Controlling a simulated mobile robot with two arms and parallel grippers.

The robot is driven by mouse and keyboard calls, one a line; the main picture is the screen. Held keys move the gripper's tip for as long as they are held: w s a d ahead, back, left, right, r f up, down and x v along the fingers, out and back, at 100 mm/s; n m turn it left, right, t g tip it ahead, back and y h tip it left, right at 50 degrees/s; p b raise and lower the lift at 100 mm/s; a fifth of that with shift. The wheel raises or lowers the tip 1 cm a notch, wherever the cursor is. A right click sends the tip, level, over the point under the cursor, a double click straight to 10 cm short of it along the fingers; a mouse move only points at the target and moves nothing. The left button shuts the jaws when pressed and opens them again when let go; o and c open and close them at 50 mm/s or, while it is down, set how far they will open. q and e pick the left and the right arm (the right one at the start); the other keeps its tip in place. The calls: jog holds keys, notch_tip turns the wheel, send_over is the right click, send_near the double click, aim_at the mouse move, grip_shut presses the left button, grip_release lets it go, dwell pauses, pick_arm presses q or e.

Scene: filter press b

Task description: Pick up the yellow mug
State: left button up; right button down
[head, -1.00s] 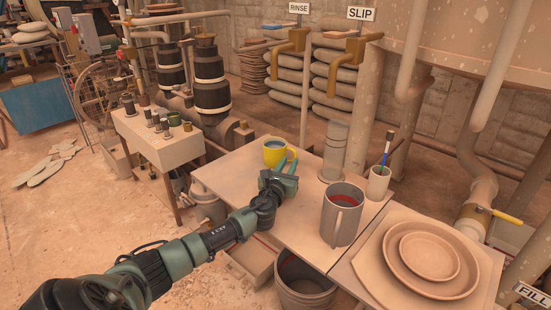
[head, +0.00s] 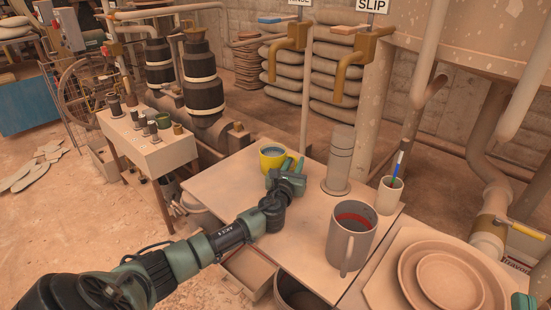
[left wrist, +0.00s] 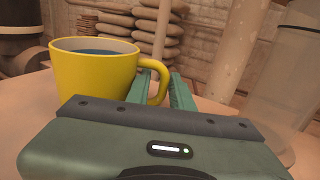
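The yellow mug (head: 271,158) stands upright near the far edge of the table, with a dark blue-grey inside. In the left wrist view the mug (left wrist: 92,82) is close on the left, its handle pointing right. My left gripper (head: 292,164) is at the handle side of the mug. In the left wrist view its two green fingers (left wrist: 162,84) are apart, with the handle between or just beyond them; firm contact cannot be made out. A small green part at the lower right edge of the head view seems to be my right gripper (head: 522,301), mostly cut off.
A large grey mug (head: 349,252) and a cup with brushes (head: 389,196) stand on the table (head: 232,187). A grey cylinder (head: 340,160) stands behind. Stacked plates (head: 448,282) are at the right. A small side table (head: 150,150) with jars is at the left.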

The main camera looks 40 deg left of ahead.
pick_arm(q)
jog(key=shift+s+d+r, duration=0.2)
jog(key=shift+s+r, duration=0.05)
jog(key=shift+c, duration=0.3)
grip_shut()
jog(key=shift+f, duration=0.1)
jog(key=shift+r, duration=0.2)
dwell(0.6)
